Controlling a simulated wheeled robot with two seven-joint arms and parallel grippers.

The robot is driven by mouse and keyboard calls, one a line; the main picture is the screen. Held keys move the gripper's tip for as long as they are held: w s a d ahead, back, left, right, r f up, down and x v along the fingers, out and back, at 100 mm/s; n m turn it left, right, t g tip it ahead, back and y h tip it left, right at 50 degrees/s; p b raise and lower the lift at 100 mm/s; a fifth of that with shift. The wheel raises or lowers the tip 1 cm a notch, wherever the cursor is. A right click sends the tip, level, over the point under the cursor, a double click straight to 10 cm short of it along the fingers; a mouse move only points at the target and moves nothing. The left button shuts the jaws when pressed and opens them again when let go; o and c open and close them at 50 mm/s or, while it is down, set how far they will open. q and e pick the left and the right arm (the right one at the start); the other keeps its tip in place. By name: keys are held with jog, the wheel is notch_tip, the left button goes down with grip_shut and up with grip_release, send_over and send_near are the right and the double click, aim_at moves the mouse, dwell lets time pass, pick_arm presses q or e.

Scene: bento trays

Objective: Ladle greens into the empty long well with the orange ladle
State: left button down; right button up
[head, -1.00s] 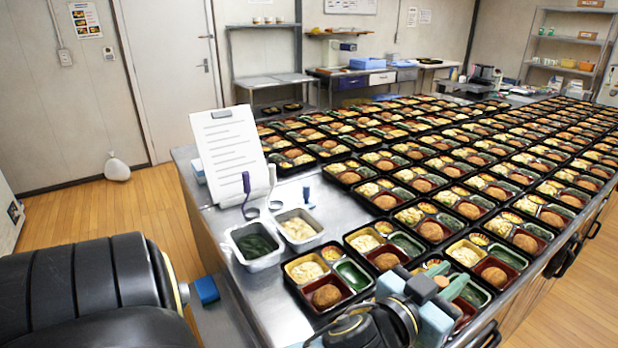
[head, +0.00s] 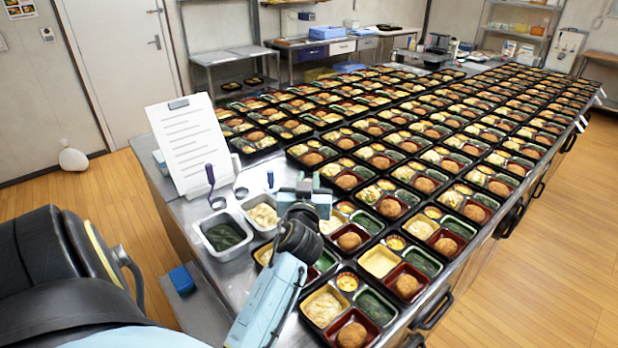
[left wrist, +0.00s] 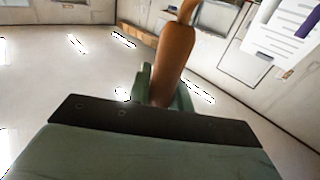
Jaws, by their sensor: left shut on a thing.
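My left gripper (head: 306,193) is over the near part of the table, beside the pale-food pan. In the left wrist view it is shut on the brown-orange handle of the orange ladle (left wrist: 174,60); the ladle's bowl is out of that view. I cannot make out the ladle in the head view. The dark greens (head: 222,235) lie in a metal pan on the table's left edge, left of the gripper. A bright green long well (head: 325,262), seemingly empty, shows beside my forearm in a near tray that the arm mostly hides. My right gripper is not in view.
A metal pan of pale food (head: 262,216) stands beside the greens. A purple-handled ladle (head: 210,178) and a blue-handled one (head: 270,179) stand behind, near a white sheet on a stand (head: 188,145). Rows of filled bento trays cover the table; one near tray has a bare-looking yellow well (head: 379,262).

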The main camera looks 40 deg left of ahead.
pick_arm(q)
jog(key=w+d+f+m+b, duration=0.6)
jog(key=w+d+f+m, duration=0.4)
jog(key=d+f+m, duration=0.2)
jog(key=f+m, duration=0.1)
jog(key=m, duration=0.1)
jog(key=shift+w+d+f+m, duration=0.15)
jog(key=shift+f+m, duration=0.15)
jog(key=shift+m, duration=0.1)
dwell(0.9)
dwell(1.2)
